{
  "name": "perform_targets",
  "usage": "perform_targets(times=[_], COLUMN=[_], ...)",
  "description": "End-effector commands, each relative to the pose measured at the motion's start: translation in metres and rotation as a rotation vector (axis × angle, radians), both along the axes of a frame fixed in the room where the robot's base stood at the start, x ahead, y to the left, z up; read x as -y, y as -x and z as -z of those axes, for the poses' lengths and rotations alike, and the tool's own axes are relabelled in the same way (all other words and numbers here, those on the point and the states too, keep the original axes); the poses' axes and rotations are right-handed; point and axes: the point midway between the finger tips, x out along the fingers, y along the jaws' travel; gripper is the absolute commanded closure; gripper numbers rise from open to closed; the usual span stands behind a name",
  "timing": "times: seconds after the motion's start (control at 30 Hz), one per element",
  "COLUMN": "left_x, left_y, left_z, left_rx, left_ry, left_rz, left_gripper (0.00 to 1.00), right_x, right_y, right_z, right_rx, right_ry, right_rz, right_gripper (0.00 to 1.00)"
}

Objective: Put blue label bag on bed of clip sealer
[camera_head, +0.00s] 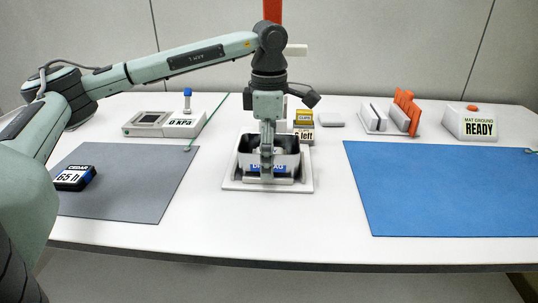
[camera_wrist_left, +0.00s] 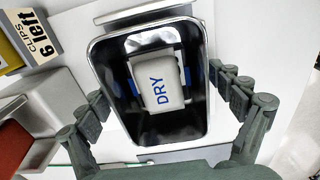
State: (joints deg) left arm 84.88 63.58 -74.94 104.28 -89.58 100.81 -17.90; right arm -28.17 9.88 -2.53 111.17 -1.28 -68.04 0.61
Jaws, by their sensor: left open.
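An open, shiny dark-silver bag (camera_head: 288,160) with a blue-lettered label stands in a white rimmed holder (camera_head: 300,187) near the table's middle. In the left wrist view, a white pouch marked DRY (camera_wrist_left: 158,82) lies inside the bag (camera_wrist_left: 112,118). My left gripper (camera_head: 267,163) is down at the bag. Its open fingers (camera_wrist_left: 165,92) are apart along the bag's front and back sides; I cannot tell whether they touch. The front finger covers part of the label. A red upright (camera_head: 272,10) behind my arm may belong to the clip sealer, whose bed is hidden in the head view.
A clip box marked 6 left (camera_head: 303,133) stands behind right. A grey mat (camera_head: 130,185) with a black CEDAR box (camera_head: 75,178) is left, near a 0 kPa device (camera_head: 150,123). Right are a clear blue mat (camera_head: 450,190), an orange-plated rack (camera_head: 390,118) and a READY box (camera_head: 470,124).

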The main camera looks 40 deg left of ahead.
Motion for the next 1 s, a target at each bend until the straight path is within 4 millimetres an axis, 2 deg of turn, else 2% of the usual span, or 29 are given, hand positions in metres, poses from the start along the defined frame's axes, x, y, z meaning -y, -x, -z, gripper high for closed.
perform_targets(times=[0.13, 0.27, 0.7, 0.83, 1.0], left_x=[0.0, 0.0, 0.0, 0.0, 0.0], left_y=[0.0, -0.001, -0.001, -0.001, -0.001], left_z=[-0.005, -0.017, -0.112, -0.125, -0.13], left_rx=[0.001, 0.005, 0.005, 0.003, 0.001], left_ry=[0.0, 0.002, 0.0, 0.001, 0.0], left_rz=[0.0, 0.0, 0.0, 0.001, 0.001], left_gripper=[0.08, 0.08, 0.08, 0.08, 0.08], right_x=[0.0, 0.0, -0.001, -0.001, -0.002], right_y=[-0.001, 0.003, 0.002, 0.004, 0.004], right_z=[-0.003, 0.016, 0.014, 0.023, 0.026], right_rx=[0.005, -0.013, -0.009, -0.014, -0.015], right_ry=[-0.001, -0.005, -0.009, -0.013, -0.014], right_rz=[-0.002, -0.005, -0.003, -0.002, -0.001], right_gripper=[0.03, 0.03, 0.03, 0.03, 0.03])
